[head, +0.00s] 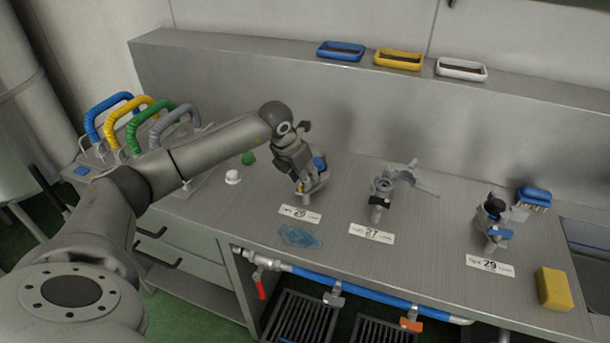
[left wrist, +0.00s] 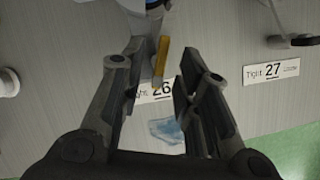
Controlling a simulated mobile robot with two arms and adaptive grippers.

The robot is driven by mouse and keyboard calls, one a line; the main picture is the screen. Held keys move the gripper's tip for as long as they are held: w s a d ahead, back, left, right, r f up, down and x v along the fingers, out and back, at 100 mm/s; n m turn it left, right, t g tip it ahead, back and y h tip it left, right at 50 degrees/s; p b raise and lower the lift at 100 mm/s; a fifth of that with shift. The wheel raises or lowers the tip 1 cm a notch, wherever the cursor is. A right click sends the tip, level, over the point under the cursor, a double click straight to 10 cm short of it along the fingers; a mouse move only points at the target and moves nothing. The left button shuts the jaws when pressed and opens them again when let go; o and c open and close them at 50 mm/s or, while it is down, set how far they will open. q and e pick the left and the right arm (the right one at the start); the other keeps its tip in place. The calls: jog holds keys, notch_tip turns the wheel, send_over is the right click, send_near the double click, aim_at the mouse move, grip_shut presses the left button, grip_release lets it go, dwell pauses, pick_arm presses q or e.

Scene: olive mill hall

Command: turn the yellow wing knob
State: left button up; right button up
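The yellow wing knob (left wrist: 161,58) shows in the left wrist view as a narrow yellow bar above the label marked 26 (left wrist: 158,90). In the head view only a small yellow bit of it shows beside my gripper. My left gripper (left wrist: 162,62) is open, with one finger on each side of the knob and a visible gap to both. In the head view my left gripper (head: 301,181) points down at the fitting behind label 26 (head: 300,214) and hides most of it. A blue part (head: 319,163) shows just right of the gripper. My right gripper is not in view.
To the right stand the fittings at labels 27 (head: 381,186) and 29 (head: 492,218). A yellow sponge (head: 554,289) and blue brush (head: 534,197) lie at the far right. A white knob (head: 233,176) and green knob (head: 249,158) are left. A blue cloth (head: 300,237) lies in front.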

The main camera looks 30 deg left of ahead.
pick_arm(q)
jog(key=shift+x, duration=0.95)
jog(key=shift+c, duration=0.2)
grip_shut()
